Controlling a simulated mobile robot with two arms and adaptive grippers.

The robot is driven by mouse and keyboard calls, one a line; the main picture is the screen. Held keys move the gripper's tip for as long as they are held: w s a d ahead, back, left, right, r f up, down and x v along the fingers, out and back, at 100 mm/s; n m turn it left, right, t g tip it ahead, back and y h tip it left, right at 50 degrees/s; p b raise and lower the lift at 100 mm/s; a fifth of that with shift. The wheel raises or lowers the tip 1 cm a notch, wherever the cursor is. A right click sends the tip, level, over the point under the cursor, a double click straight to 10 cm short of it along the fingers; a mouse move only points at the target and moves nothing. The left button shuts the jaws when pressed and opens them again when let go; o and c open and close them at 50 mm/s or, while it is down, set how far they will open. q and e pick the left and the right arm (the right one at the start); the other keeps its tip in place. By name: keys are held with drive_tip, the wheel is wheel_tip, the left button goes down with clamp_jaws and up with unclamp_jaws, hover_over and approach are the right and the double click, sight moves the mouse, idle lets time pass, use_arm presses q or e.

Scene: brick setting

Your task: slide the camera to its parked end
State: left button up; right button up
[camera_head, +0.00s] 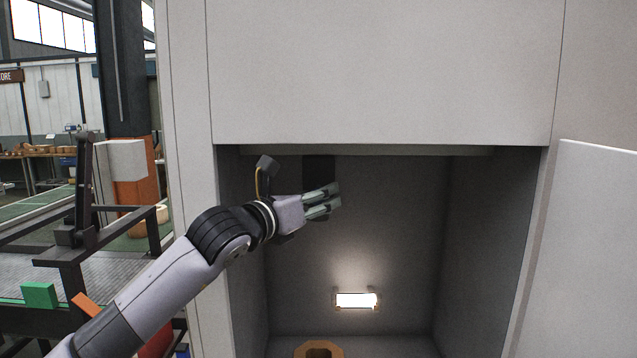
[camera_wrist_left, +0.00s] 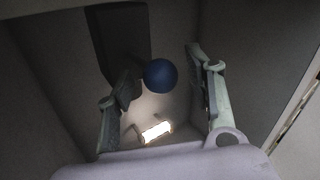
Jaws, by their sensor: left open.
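A dark block (camera_head: 318,172), which I take to be the camera, hangs high on the back of the open grey cabinet. In the left wrist view the dark block (camera_wrist_left: 112,32) is at upper left, with a round blue knob (camera_wrist_left: 161,75) beside it. My left gripper (camera_head: 337,197) is inside the cabinet's upper part and overlaps the block's lower end. In the left wrist view its open fingers (camera_wrist_left: 161,66) lie on either side of the blue knob; contact cannot be told. The knob is hidden in the head view. My right gripper is not in view.
A lit lamp (camera_head: 356,300) is low on the cabinet's back wall. An orange-brown ring-shaped thing (camera_head: 319,350) is on the cabinet floor. An open door panel (camera_head: 580,250) stands at right. The cabinet's side walls and top edge enclose my arm; its lower right is clear.

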use_arm(q)
drive_tip(key=shift+x, duration=0.8)
drive_tip(key=shift+c, duration=0.4)
clamp_jaws()
